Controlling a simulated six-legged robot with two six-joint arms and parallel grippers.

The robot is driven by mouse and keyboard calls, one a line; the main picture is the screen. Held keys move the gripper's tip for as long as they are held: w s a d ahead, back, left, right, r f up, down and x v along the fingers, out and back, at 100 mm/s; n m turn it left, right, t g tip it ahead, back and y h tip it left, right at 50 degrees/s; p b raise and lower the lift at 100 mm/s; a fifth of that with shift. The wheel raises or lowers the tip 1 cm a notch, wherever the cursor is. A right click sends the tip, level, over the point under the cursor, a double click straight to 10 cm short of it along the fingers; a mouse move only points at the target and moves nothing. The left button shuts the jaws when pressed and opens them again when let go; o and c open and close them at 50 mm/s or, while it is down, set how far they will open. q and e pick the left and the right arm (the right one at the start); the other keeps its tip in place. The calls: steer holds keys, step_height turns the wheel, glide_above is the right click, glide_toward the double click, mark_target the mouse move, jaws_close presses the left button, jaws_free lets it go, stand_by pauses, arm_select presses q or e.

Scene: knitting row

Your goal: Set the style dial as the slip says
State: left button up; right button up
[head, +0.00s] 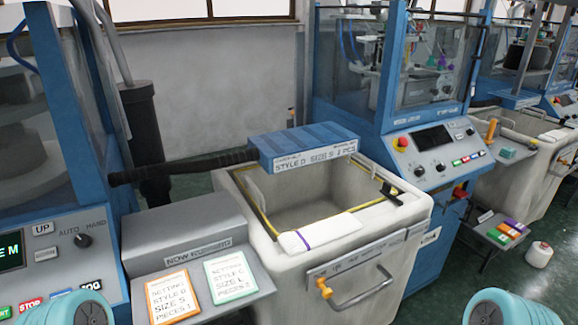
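An orange-bordered slip (172,298) and a green-bordered slip (230,277) lie side by side on a grey stand at lower left. The orange one seems to read "STYLE D, SIZE S"; the green one also reads "STYLE D", its size unclear. I see no dial clearly labelled style. A cut-off green display (10,251) there ends in "E M". Only rounded teal parts of my arms show at the bottom corners; neither gripper is in view.
A cream bin (262,247) with a folded white cloth (318,232) on its rim stands in the middle. A blue box (302,145) reading "STYLE D SIZE S 2 PCS" is above it. A second machine's panel (437,147) with several knobs and buttons is behind right.

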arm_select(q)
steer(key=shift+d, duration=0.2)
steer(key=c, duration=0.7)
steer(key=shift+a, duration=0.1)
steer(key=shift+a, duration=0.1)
